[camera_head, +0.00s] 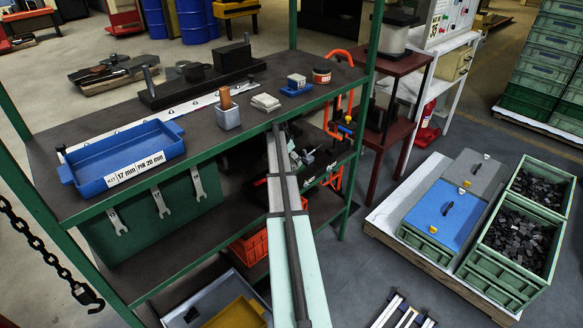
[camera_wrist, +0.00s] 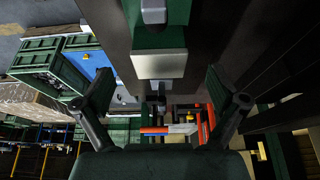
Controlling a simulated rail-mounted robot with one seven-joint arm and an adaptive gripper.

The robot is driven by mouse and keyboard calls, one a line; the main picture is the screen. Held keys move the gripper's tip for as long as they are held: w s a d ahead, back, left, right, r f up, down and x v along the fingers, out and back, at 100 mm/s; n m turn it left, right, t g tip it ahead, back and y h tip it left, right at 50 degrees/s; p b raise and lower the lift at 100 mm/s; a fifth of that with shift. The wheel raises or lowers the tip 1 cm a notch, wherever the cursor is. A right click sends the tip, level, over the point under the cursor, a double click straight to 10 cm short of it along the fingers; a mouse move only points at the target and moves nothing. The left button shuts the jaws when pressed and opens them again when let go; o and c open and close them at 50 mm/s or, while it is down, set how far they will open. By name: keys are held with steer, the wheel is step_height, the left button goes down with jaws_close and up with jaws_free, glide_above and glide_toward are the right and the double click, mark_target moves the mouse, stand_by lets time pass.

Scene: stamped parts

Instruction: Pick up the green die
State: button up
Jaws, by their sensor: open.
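In the wrist view, a dark green block (camera_wrist: 160,38) with a pale lower part (camera_wrist: 159,66) stands out at the top centre, against a dark surface. It may be the green die, but I cannot tell for sure. My gripper (camera_wrist: 159,82) is open, with its two dark fingers spread left and right below the pale part. Nothing is seen held between the fingers. I cannot clearly pick out the green die in the head view.
The shelf rack's dark top (camera_head: 205,145) holds a blue tray (camera_head: 124,158), a grey cup (camera_head: 228,117) and a black tool block (camera_head: 232,58). An orange clamp (camera_head: 351,98) is at its right end. Green crates (camera_head: 428,246) stand on a pallet to the right.

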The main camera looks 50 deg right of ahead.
mark_target(292, 161)
steer(key=p+x, duration=0.1)
steer(key=x, duration=0.3)
steer(key=shift+f, duration=0.4)
jaws_close()
steer(key=shift+r, duration=0.1)
steer(key=shift+d+r, duration=0.1)
steer(key=shift+r, duration=0.05)
